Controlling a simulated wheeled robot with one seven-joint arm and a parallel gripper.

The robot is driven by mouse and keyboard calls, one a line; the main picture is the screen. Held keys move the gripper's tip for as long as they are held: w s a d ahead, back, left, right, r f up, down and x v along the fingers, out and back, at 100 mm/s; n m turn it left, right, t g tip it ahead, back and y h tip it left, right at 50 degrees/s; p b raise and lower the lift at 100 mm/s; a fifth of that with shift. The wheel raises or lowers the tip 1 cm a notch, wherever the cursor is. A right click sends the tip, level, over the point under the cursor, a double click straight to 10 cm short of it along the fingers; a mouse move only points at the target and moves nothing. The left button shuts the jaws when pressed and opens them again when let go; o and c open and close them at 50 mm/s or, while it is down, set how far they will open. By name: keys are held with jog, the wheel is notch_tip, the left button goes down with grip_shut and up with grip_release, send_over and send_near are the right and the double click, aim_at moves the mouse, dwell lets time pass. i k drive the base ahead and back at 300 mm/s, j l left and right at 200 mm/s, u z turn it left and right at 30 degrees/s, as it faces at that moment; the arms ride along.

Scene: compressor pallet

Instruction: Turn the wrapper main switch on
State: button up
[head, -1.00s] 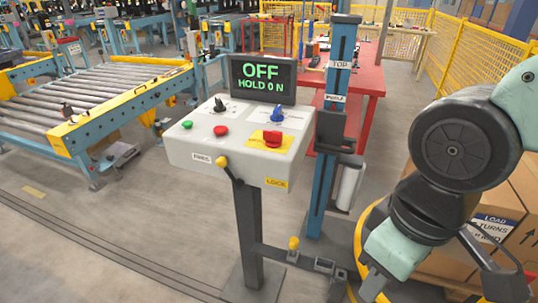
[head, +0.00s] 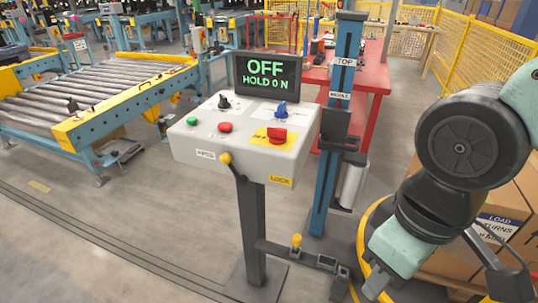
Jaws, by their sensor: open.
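The wrapper control box (head: 249,150) is a pale grey box on a dark post, in the middle of the head view. A red rotary switch (head: 277,135) sits on a yellow plate at its right front; it looks like the main switch. The display (head: 267,74) behind it reads "OFF" and "HOLD 0 N". The box top also has a black knob (head: 224,102), a blue knob (head: 281,109), a green button (head: 192,121) and a red button (head: 225,127). My arm is at the right, apart from the box. My gripper is not clearly visible.
A blue mast (head: 335,120) with a film roll (head: 352,186) stands just right of the box. Cartons (head: 500,205) stand behind my arm. A roller conveyor (head: 80,90) is at left. Floor left of the post is clear.

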aim_at(277, 136)
jog(key=i+j+z, duration=0.2)
jog(key=j, duration=0.7)
jog(key=i+j+z, duration=0.2)
jog(key=j, duration=0.7)
jog(key=j+z, duration=0.2)
jog(key=j, duration=0.65)
